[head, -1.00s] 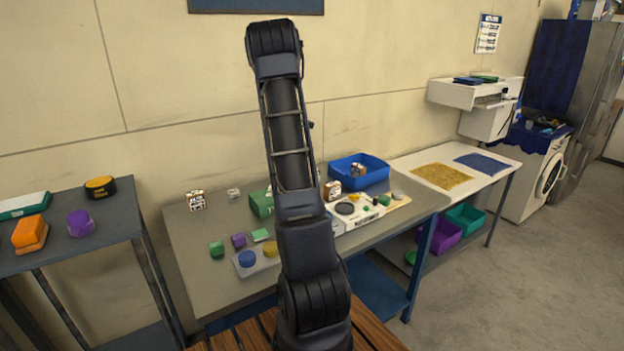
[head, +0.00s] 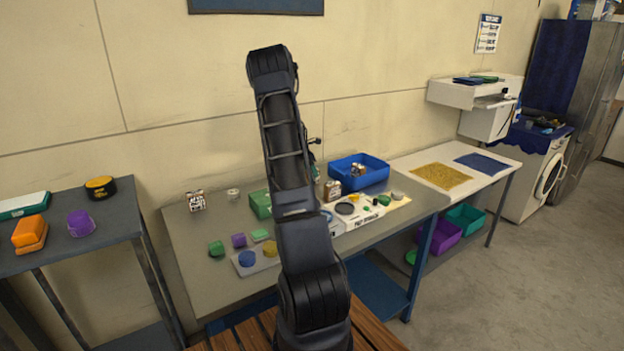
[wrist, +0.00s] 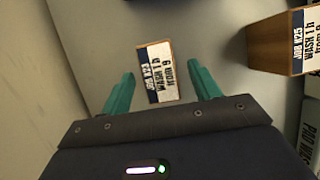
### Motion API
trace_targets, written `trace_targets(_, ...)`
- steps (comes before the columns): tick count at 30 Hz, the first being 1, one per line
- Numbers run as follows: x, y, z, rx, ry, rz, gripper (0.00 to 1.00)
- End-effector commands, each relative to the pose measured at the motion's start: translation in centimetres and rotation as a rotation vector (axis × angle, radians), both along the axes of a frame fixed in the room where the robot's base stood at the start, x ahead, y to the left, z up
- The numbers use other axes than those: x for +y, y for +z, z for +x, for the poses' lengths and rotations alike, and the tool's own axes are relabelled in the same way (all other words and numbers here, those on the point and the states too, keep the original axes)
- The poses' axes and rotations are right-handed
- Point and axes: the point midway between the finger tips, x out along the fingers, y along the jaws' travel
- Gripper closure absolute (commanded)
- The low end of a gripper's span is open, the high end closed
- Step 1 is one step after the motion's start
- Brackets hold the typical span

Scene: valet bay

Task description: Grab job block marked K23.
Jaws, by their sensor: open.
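In the wrist view, the job block marked K23 (wrist: 157,73) lies on the grey table top, its white label with a dark blue band facing me. My gripper (wrist: 161,75) is open, its teal fingers to the left and right of the block's near part in the picture. Gaps show on both sides, and nothing is held. How far the fingertips are above the table I cannot tell. In the head view, my arm covers most of the gripper, and I cannot make out the K23 label.
Another block, marked K25 (wrist: 283,42), stands to the right in the wrist view. A blue bin (head: 374,177) stands at the back right. Several small coloured pieces lie on the table's front left.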

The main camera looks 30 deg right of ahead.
Motion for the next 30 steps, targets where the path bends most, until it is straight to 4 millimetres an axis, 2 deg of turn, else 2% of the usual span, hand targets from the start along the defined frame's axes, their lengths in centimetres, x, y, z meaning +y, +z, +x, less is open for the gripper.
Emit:
trace_targets(9, -1.4, -3.8, -0.1, 0.002, -0.001, 0.000, 0.38)
trace_targets(17, -1.6, -4.3, -0.1, 0.000, -0.001, 0.000, 0.38)
trace_targets(18, -1.6, -4.3, -0.1, 0.000, -0.001, 0.000, 0.40)
trace_targets(25, -1.6, -4.3, -0.1, 0.000, -0.001, 0.000, 0.85)
trace_targets(26, -1.6, -4.3, -0.1, 0.000, -0.001, 0.000, 0.89)
trace_targets(30, -1.6, -4.3, -0.1, 0.000, -0.001, 0.000, 0.89)
